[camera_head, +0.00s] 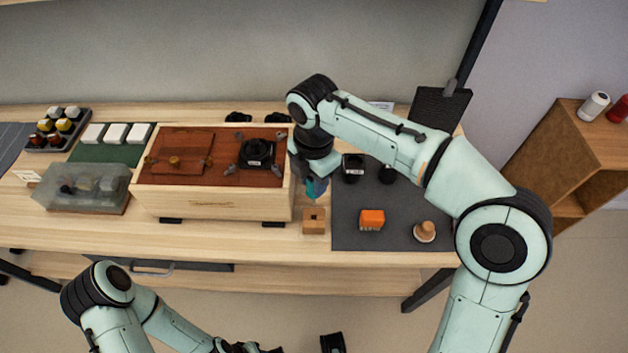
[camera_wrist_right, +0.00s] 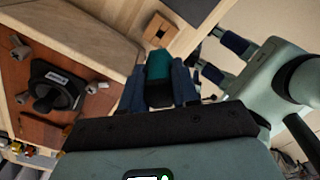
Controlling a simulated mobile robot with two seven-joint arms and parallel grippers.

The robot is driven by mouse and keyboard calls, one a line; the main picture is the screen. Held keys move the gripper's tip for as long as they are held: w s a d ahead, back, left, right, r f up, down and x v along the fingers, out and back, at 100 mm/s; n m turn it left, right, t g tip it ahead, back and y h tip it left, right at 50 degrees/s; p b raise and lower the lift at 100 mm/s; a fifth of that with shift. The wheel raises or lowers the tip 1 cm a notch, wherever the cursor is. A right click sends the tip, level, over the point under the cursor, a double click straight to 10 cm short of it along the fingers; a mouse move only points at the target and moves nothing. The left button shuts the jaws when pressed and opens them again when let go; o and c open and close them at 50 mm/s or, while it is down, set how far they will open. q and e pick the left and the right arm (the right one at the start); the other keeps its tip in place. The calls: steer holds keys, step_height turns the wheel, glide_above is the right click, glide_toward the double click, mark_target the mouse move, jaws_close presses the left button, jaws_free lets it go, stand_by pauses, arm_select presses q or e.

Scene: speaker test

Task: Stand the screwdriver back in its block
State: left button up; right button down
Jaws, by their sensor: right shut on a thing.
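The screwdriver shows as a teal handle (camera_wrist_right: 158,66) between the two blue fingers of my right gripper (camera_wrist_right: 158,88), which is shut on it. In the head view, my right gripper (camera_head: 317,187) points down just above and behind the small wooden block (camera_head: 314,227). The block has a dark square hole in its top, and it also shows in the wrist view (camera_wrist_right: 151,25), beyond the handle and apart from it. The screwdriver's shaft and tip cannot be made out. My left gripper is low at the bottom edge of the head view, partly cut off, its jaws unclear.
A wooden speaker cabinet (camera_head: 215,207) with a red-brown panel stands left of the block. A dark mat (camera_head: 345,238) lies to the right, bearing an orange block (camera_head: 372,218), a wooden knobbed tool (camera_head: 425,232) and black parts. The table's front edge is close to the block.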

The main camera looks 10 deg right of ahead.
mark_target(314, 204)
steer(key=shift+f+b, duration=1.05)
steer(key=shift+f, duration=0.1)
step_height(314, 204, down, 2)
steer(key=shift+f+b, duration=0.25)
steer(key=shift+b, duration=0.95)
steer(key=shift+f+b, duration=0.3)
steer(key=shift+f, duration=0.4)
steer(key=shift+f+p, duration=0.1)
steer(key=shift+p, duration=0.8)
steer(key=shift+f+b, duration=0.75)
steer(key=shift+f, duration=0.55)
stand_by(0.5)
steer(key=shift+p, duration=0.35)
stand_by(0.5)
steer(key=shift+f+b, duration=0.3)
steer(key=shift+f, duration=0.25)
stand_by(0.7)
